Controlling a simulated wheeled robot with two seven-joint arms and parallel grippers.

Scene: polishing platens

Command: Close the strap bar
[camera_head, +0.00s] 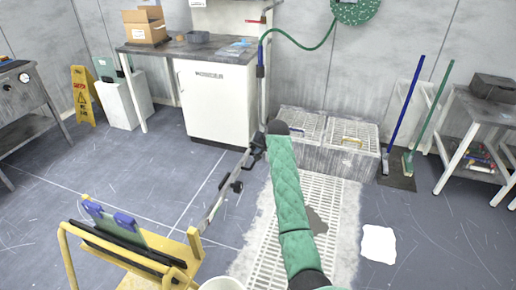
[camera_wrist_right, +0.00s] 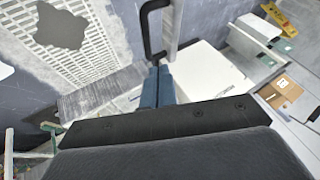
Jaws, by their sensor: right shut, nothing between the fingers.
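The strap bar (camera_head: 215,204) is a long grey bar with dark fittings. In the head view it slants up and away from the yellow frame (camera_head: 150,254). A black U-shaped handle (camera_wrist_right: 146,32) on a grey bar shows at the top of the right wrist view. My right gripper (camera_head: 256,148) is at the end of my green-sleeved arm, close to the bar's far end. In the wrist view its blue-grey fingers (camera_wrist_right: 157,86) are shut and empty, just below the handle; I cannot tell if they touch it. My left gripper is not in view.
A dark panel with blue clips (camera_head: 124,219) sits in the yellow frame. A white cabinet (camera_head: 215,100), lidded bins (camera_head: 345,145) and a yellow wet-floor sign (camera_head: 84,95) stand farther back. Open floor lies at the left.

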